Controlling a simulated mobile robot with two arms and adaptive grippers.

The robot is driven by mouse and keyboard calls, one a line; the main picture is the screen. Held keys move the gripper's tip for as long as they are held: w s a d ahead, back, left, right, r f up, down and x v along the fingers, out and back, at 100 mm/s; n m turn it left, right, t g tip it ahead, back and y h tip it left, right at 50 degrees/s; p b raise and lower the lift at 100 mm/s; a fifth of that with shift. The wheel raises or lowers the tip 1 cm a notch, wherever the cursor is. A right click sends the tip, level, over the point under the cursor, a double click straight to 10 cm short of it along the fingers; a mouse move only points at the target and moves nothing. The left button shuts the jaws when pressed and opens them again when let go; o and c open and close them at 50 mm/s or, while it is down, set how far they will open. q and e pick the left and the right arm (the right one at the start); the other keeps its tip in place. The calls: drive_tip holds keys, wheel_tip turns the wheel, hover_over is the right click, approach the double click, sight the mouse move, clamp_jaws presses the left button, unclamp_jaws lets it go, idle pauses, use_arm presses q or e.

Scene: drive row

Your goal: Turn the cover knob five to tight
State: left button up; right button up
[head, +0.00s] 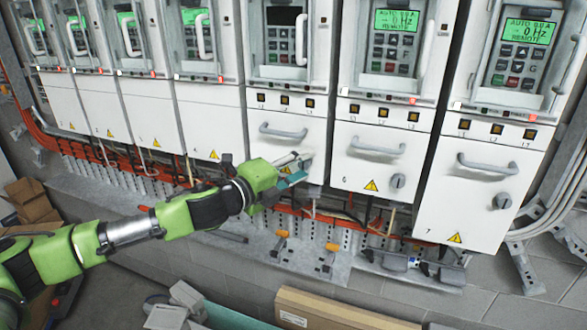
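The white lower cover five (263,149) is left of cover six and has a grey handle (283,132). The display of the drive above it is dark. My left gripper (301,168) is at the lower right of this cover, where the covers to the right carry their knobs. Its fingers point right, toward the cover. The knob of cover five is largely hidden by the gripper, so I cannot tell its angle or whether the fingers are closed on it. My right gripper is out of view.
Orange cables (75,145) and metal brackets run below the cabinets. A long cardboard box (335,312) and grey parts lie on the floor in front.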

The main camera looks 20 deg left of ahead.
use_arm(q)
drive_tip(key=v, duration=1.1)
drive_tip(key=shift+s+a, duration=0.15)
drive_tip(key=shift+s, duration=0.15)
drive_tip(key=shift+r, duration=0.15)
